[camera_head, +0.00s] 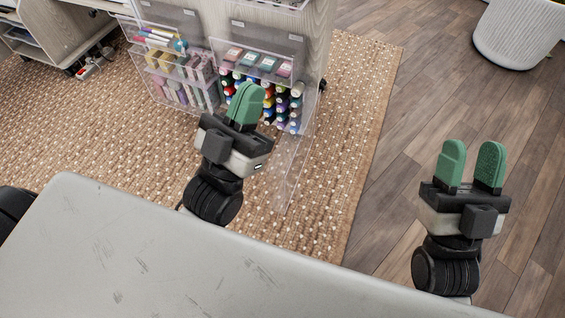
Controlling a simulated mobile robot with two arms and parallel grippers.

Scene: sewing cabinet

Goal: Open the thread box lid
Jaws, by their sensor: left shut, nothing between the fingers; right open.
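The clear thread box (296,103) is mounted on the cabinet side, with several colored spools inside. A clear panel, apparently its lid (293,172), stands out from the box's right side toward me, at an angle to the front. My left gripper (247,101) has green fingers closed together with nothing between them. It is in front of the thread box and hides some spools, to the left of the panel; I cannot tell whether it touches anything. My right gripper (473,164) is open and empty, well to the right, over the wooden floor.
Clear bins (179,76) with markers and other supplies hang left of the thread box. A clear tray (257,62) with small packs is above it. A woven rug (130,150) lies below. A white ribbed basket (520,32) stands at the upper right.

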